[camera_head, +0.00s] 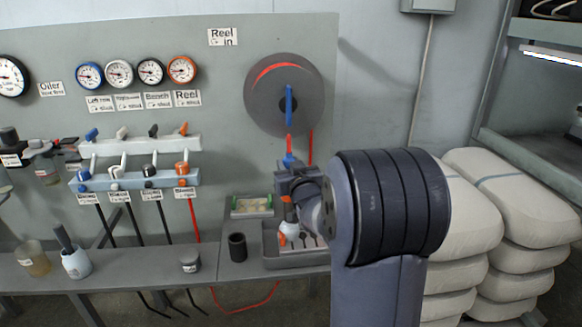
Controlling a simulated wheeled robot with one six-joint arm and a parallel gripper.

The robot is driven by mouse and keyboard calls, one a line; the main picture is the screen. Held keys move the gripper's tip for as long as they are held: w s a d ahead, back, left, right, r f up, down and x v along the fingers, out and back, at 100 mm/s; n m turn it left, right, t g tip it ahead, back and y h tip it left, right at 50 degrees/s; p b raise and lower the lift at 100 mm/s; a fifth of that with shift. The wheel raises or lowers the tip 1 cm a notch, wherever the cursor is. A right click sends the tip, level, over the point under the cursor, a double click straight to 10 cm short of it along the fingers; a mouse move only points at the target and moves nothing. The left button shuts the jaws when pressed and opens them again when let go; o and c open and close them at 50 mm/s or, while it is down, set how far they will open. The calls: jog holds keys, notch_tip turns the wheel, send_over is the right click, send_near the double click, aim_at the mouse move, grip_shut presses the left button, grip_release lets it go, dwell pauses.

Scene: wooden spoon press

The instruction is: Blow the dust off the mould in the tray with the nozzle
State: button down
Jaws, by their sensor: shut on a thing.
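My gripper (287,197) is at the right end of the bench, seen partly from behind my arm. It is shut on the nozzle (289,228), which shows orange and white parts below the jaws. The nozzle hangs over a grey tray (270,262) and looks close above it; I cannot tell whether it touches. Pale and dark shapes lie in this tray, too small and partly hidden to make out. A smaller tray with green ends (252,212) and pale contents stands just behind to the left. I cannot tell for certain which tray holds the mould, and no dust can be made out.
A hose reel (262,95) is on the panel, with a red hose (290,146) running down towards my gripper. A dark cup (237,247) stands left of the grey tray. Valves (140,178) and gauges line the panel. Stacked pale sacks (520,205) fill the right.

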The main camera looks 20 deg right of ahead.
aim_at(289, 153)
jog(key=shift+r, duration=0.15)
jog(key=shift+r+p, duration=2)
jog(key=shift+r, duration=1)
